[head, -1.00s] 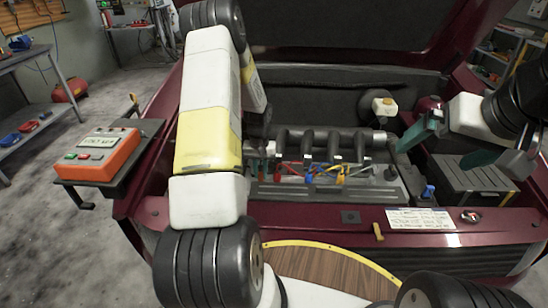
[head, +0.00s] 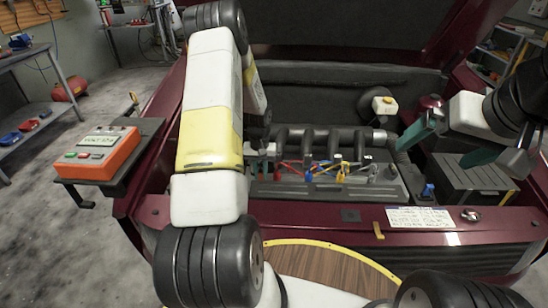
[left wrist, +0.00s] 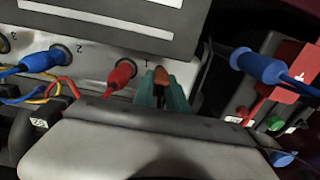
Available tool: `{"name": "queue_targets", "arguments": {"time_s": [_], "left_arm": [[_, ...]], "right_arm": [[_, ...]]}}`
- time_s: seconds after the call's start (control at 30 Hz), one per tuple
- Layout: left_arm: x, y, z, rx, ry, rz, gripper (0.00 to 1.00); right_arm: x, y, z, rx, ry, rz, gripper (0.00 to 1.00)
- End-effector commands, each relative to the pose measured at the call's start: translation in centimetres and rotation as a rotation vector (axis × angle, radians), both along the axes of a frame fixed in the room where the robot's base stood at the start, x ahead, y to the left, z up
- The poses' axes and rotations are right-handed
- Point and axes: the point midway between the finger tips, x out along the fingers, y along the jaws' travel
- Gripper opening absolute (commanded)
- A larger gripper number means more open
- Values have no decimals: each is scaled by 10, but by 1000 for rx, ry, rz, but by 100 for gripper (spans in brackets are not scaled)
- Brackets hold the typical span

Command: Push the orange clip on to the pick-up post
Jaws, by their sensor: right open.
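In the left wrist view an orange-brown piece, which looks like the orange clip (left wrist: 161,76), shows between the teal fingertips of my left gripper (left wrist: 162,90). The fingers are close together around it, beside the red plug at the socket marked 1. Whether the clip touches a post behind it is hidden, and I cannot single out the pick-up post. In the head view my left arm covers most of the left hand, over the left end of the engine. My right gripper (head: 455,142) is open and empty above the right side of the engine bay.
A red plug (left wrist: 122,74) and a blue plug (left wrist: 42,61) sit in the engine's sockets. A blue connector (left wrist: 258,65) and a red block (left wrist: 292,82) are to the right. An orange meter (head: 98,153) stands on a side shelf.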

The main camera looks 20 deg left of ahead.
Motion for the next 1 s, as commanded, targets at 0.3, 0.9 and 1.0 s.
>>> {"name": "queue_targets", "arguments": {"time_s": [0.3, 0.9, 1.0], "left_arm": [[0, 0, 0, 0, 0, 0, 43], [1, 0, 68, 1, -2, 0, 43], [1, 0, 76, 0, -1, 0, 43]], "right_arm": [[0, 0, 0, 0, 0, 0, 100], [0, 0, 0, 0, 0, 0, 100], [0, 0, 0, 0, 0, 0, 100]]}}
